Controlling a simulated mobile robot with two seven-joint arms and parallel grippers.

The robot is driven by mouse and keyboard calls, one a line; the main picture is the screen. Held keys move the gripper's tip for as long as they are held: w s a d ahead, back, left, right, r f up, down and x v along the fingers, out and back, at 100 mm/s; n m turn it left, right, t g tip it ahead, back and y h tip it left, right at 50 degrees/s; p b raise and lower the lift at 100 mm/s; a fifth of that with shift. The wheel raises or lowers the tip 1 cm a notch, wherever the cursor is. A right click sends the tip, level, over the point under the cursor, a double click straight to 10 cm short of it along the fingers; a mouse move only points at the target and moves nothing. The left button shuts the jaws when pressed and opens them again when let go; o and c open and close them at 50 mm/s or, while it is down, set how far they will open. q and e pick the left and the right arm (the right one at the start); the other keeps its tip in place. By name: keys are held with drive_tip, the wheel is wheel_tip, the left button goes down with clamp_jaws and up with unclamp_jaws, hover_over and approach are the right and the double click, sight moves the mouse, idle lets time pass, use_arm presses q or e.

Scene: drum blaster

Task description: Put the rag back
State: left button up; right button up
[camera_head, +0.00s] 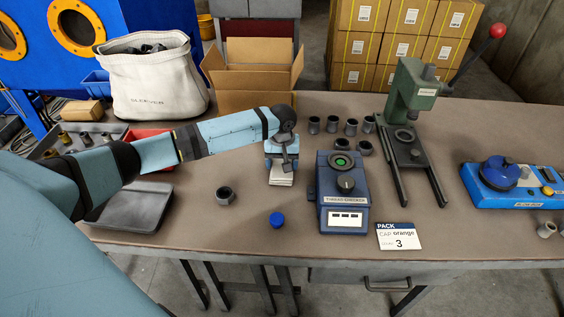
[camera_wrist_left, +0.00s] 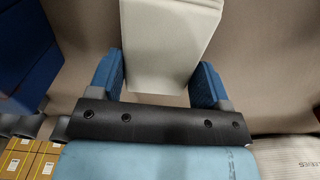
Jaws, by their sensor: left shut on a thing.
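My left gripper (camera_head: 282,150) is over the middle of the workbench, left of the blue thread-checking device. It is shut on a pale, off-white folded rag (camera_head: 281,178), which hangs below the fingers. In the left wrist view, the rag (camera_wrist_left: 168,45) sits between the two blue finger pads (camera_wrist_left: 157,82). I cannot tell whether its lower edge touches the bench. A white fabric bag (camera_head: 153,85) with dark contents stands at the back left; part of it seems to show at the lower right of the left wrist view. My right gripper is out of view.
The blue device (camera_head: 344,205) and green press (camera_head: 410,95) stand right of the gripper. A dark nut (camera_head: 225,195), blue cap (camera_head: 277,219) and pack card (camera_head: 399,236) lie in front. An open cardboard box (camera_head: 255,75) is behind; a dark tray (camera_head: 130,207) is left.

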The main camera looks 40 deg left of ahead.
use_arm(q)
drive_tip(key=shift+f, duration=0.1)
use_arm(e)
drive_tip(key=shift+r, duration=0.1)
use_arm(q)
drive_tip(key=o, duration=0.7)
drive_tip(key=shift+o, duration=0.7)
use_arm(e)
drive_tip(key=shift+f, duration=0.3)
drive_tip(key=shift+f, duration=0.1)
use_arm(q)
wheel_tip(320, 180, up, 12)
drive_tip(key=p, duration=0.1)
drive_tip(key=shift+p, duration=0.35)
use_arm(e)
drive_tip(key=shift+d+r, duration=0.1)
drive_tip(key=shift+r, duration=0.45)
